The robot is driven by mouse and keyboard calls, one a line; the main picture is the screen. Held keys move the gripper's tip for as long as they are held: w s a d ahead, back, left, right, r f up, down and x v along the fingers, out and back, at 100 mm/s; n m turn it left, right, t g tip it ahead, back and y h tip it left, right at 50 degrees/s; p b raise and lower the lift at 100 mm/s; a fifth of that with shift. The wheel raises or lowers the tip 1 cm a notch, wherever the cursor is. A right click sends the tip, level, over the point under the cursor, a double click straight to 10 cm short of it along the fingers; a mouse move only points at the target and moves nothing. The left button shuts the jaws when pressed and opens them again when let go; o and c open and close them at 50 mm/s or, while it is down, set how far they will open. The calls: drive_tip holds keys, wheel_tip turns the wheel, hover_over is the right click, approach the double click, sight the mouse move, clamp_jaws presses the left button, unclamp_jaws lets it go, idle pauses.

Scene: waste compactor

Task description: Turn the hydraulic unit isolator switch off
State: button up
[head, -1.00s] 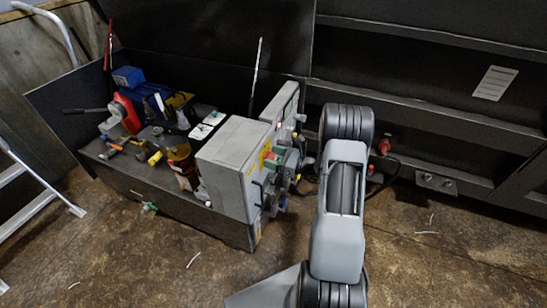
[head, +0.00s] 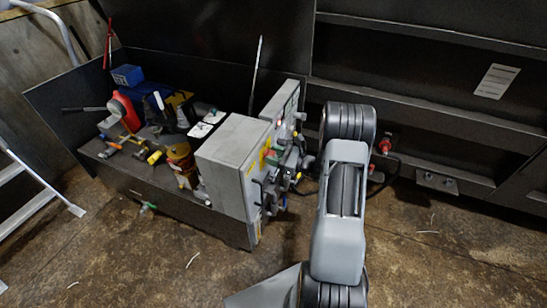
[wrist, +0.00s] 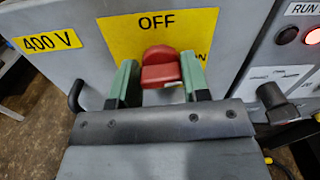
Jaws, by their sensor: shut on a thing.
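The isolator switch's red handle (wrist: 161,70) stands out from a yellow plate (wrist: 118,38) in the wrist view. "OFF" is printed above the handle. Another label to its right, ending in "ON", is partly covered. My gripper (wrist: 160,78) is shut on the red handle, with one green finger at its left and one at its right. Which mark the handle points at is hard to tell.
A "400 V" label (wrist: 47,41) is on the box's left. A black knob (wrist: 271,96) and a panel with a lit red lamp (wrist: 312,36) are close on the right. Tools lie on the dark unit bed (head: 125,172). The floor in front is mostly clear.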

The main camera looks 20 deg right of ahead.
drive_tip(key=n+b, duration=0.4)
drive_tip(key=b, duration=0.1)
drive_tip(key=shift+a+f, duration=0.1)
drive_tip(key=shift+f, duration=0.25)
drive_tip(key=n+b, duration=0.5)
drive_tip(key=b, duration=0.1)
drive_tip(key=shift+s+f, duration=0.1)
drive_tip(key=n+b, duration=0.4)
drive_tip(key=b, duration=0.3)
drive_tip(key=shift+a+f, duration=0.1)
drive_tip(key=shift+f, duration=0.05)
drive_tip(key=n+b, duration=0.2)
drive_tip(key=b, duration=0.2)
drive_tip(key=shift+n, duration=0.4)
drive_tip(key=shift+r+n+b, duration=0.2)
drive_tip(key=shift+n+b, duration=0.3)
drive_tip(key=shift+b, duration=0.15)
drive_tip(key=shift+r, duration=0.1)
drive_tip(key=o, duration=0.9)
